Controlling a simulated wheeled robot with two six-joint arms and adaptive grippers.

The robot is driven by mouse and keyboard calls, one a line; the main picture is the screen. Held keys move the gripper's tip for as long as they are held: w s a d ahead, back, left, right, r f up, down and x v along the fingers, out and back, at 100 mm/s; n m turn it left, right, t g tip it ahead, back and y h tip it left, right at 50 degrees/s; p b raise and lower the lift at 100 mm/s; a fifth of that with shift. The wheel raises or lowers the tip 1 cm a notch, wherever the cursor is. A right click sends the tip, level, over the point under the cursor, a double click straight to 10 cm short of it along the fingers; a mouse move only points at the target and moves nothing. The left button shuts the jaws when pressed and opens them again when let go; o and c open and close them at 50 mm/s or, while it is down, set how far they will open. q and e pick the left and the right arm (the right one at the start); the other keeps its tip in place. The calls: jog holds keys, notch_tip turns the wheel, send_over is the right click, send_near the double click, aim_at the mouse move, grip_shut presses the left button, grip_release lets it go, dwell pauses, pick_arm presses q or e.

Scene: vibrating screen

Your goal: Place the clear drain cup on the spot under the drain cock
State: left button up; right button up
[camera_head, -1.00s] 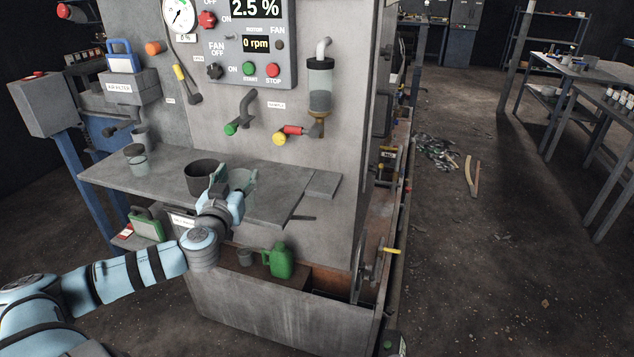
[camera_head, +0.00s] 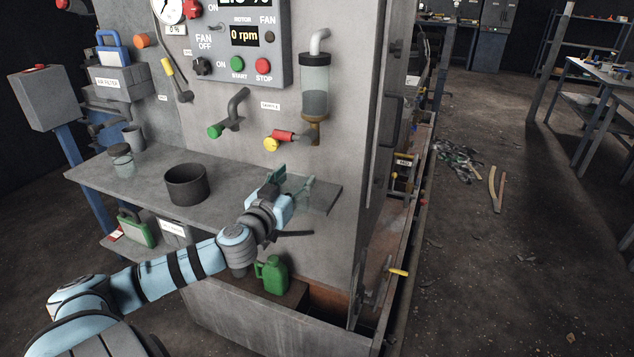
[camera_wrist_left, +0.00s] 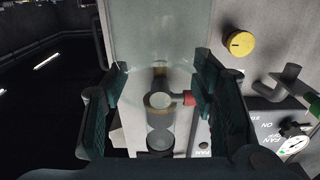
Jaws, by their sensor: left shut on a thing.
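My left gripper (camera_head: 296,187) is shut on the clear drain cup (camera_wrist_left: 150,35), which shows as a pale see-through shape between the two fingers in the left wrist view. In the head view the cup (camera_head: 322,196) is faint, over the right end of the shelf. Whether it touches the shelf there, I cannot tell. The brass drain cock (camera_head: 314,130) hangs below the glass bowl (camera_head: 315,90), above and slightly right of my gripper. My right gripper is not in view.
A dark open pot (camera_head: 187,184) stands on the grey shelf (camera_head: 135,185), left of my gripper. A lidded jar (camera_head: 121,160) and a grey cup (camera_head: 133,138) are farther left. A green-knobbed tap (camera_head: 216,130) projects above. A green can (camera_head: 272,274) stands below the shelf.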

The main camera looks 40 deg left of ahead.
pick_arm(q)
jog(key=w+a+f, duration=0.1)
jog(key=w, duration=0.2)
jog(key=w+a+f, duration=0.1)
jog(key=w, duration=0.3)
jog(key=w+a+f, duration=0.1)
jog(key=w, duration=0.3)
jog(key=shift+w+a+f, duration=0.1)
jog(key=shift+a+f, duration=0.25)
jog(key=o, duration=1)
jog(key=shift+p, duration=0.3)
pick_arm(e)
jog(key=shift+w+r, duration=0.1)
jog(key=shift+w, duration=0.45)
pick_arm(q)
jog(key=b+v, duration=0.1)
jog(key=v, duration=1.1)
jog(key=shift+r+b, duration=0.15)
jog(key=shift+b, duration=0.2)
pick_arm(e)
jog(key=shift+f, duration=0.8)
